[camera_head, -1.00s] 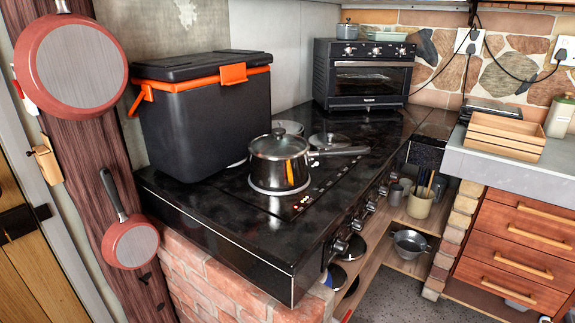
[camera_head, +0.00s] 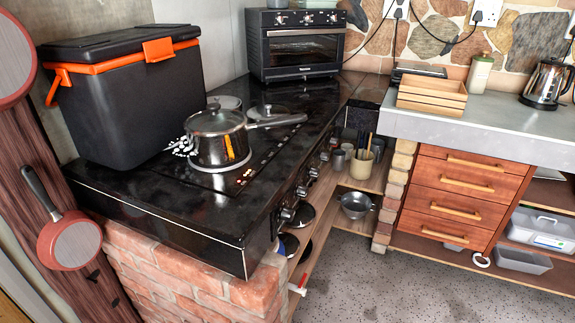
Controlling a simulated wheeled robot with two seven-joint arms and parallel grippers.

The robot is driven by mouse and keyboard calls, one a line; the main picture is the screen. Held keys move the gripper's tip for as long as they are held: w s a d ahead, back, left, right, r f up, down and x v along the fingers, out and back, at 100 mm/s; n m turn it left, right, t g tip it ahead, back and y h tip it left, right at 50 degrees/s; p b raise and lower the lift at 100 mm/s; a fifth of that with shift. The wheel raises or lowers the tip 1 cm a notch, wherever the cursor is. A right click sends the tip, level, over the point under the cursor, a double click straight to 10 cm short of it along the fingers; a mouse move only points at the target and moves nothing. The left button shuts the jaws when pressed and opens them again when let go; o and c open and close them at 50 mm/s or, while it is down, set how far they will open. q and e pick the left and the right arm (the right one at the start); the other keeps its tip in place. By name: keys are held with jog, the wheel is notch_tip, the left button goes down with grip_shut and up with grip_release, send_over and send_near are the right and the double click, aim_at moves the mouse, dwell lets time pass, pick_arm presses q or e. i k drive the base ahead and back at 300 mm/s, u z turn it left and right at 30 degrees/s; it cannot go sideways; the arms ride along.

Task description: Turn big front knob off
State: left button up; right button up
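The black stove top (camera_head: 180,205) runs from the front left towards the back on the brick plinth. A row of several dark and silver knobs lies along its right-hand front face. The nearest knob (camera_head: 287,213) sits close to the front corner; another knob (camera_head: 302,191) is just behind it. Their turned positions are too small to tell. A lidded steel saucepan (camera_head: 217,140) stands on the hob, its handle pointing right. Small lit marks (camera_head: 240,180) show on the hob near it. Neither of my grippers is in view.
A black cool box with orange trim (camera_head: 120,100) stands on the stove's left. A toaster oven (camera_head: 296,45) is at the back. Open shelves with a metal bowl (camera_head: 356,204) lie under the knobs. Grey floor (camera_head: 370,280) is free in front of the wooden drawers (camera_head: 460,195).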

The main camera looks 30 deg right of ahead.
aim_at(288, 214)
jog(key=k, duration=1.2)
jog(key=z, duration=0.7)
jog(key=i, duration=1.55)
jog(key=u, duration=0.8)
